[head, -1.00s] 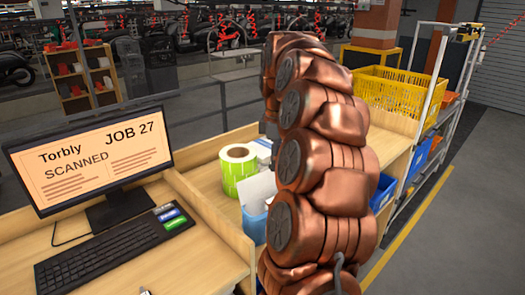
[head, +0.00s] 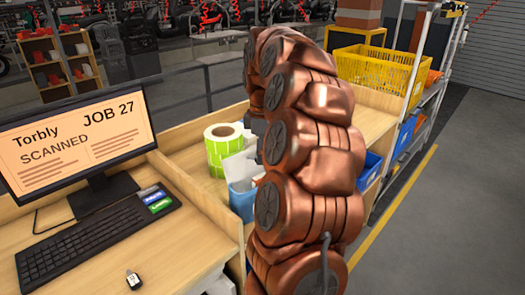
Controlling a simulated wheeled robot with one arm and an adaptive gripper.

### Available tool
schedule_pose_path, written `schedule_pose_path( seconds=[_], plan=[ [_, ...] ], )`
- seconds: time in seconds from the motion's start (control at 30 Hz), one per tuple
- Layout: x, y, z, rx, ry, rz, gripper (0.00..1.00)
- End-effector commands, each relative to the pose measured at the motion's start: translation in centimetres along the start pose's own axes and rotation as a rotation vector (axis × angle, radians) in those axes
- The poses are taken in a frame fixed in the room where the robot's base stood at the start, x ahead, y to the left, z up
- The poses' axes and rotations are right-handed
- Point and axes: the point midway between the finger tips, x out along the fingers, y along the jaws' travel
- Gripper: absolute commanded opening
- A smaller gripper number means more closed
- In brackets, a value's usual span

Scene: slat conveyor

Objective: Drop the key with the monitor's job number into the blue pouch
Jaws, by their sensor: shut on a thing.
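The monitor (head: 75,140) on the desk at the left reads "Torbly", "JOB 27" and "SCANNED". A small dark key (head: 134,279) with a pale tag lies on the desk near the bottom edge; its number is too small to read. A light blue holder (head: 241,198) with white paper in it stands right of the desk divider, partly behind my arm. I cannot tell whether it is the blue pouch. My copper arm fills the middle of the view; my gripper and anything in it are hidden.
A keyboard (head: 95,237) with coloured labels lies before the monitor. A green label roll (head: 223,150) stands beside the light blue holder. A yellow crate (head: 378,76) sits at the back right, near a cart with blue bins (head: 405,137). Floor at the right is clear.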

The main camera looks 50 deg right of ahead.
Motion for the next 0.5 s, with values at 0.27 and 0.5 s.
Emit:
schedule_pose_path(
  seconds=[0.27, 0.5],
  plan=[
    [-0.03, 0.01, -0.03, 0.000, 0.000, 0.000, 0.48],
    [-0.03, 0.01, -0.03, 0.000, 0.000, 0.000, 0.59]
  ],
)
